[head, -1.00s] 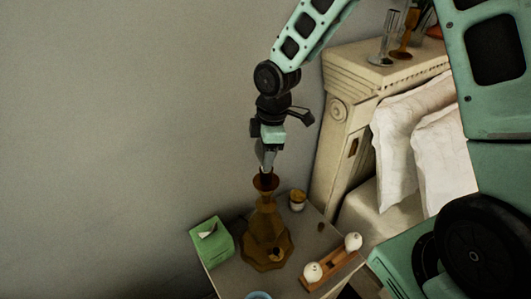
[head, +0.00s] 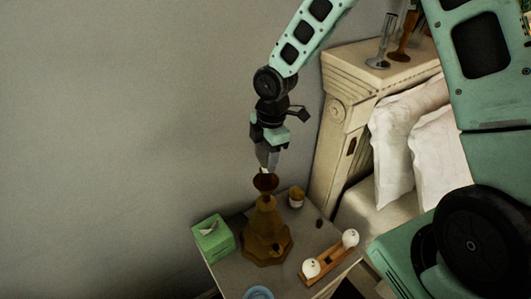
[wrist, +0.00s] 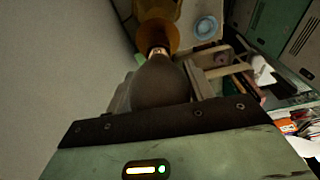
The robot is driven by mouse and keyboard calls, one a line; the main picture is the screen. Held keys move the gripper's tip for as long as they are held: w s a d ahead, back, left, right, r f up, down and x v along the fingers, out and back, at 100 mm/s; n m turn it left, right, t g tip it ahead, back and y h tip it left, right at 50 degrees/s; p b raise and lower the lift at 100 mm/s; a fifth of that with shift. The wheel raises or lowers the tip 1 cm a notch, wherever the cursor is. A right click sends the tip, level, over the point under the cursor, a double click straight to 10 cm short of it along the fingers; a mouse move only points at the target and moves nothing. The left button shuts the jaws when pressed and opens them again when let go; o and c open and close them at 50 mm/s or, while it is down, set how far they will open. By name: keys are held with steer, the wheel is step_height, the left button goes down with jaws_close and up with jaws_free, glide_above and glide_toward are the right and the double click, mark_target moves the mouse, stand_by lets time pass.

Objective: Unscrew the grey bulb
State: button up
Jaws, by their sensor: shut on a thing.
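My gripper (head: 267,164) points down over the brown lamp (head: 265,225) and is shut on the grey bulb (wrist: 158,82), whose dark round glass fills the space between the fingers in the wrist view. The bulb's bright metal base (wrist: 157,52) shows at the lamp's flared brown top (wrist: 160,34). In the head view a small bright bit shows between the fingertips and this flared top. I cannot tell whether the base is fully clear of the socket. The lamp stands upright on the bedside table (head: 318,232).
A green tissue box (head: 213,238) stands left of the lamp, a small lidded jar (head: 296,197) behind it. A wooden holder (head: 329,261) with two white bulbs (head: 311,268) lies to the right. A blue round dish (head: 258,293) is in front. The headboard (head: 345,95) and pillows (head: 395,155) are right.

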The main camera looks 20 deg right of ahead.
steer(key=shift+r+n+p, duration=0.1)
steer(key=shift+n+p, duration=0.75)
steer(key=shift+n, duration=0.85)
steer(key=n, duration=0.3)
steer(key=shift+g, duration=0.3)
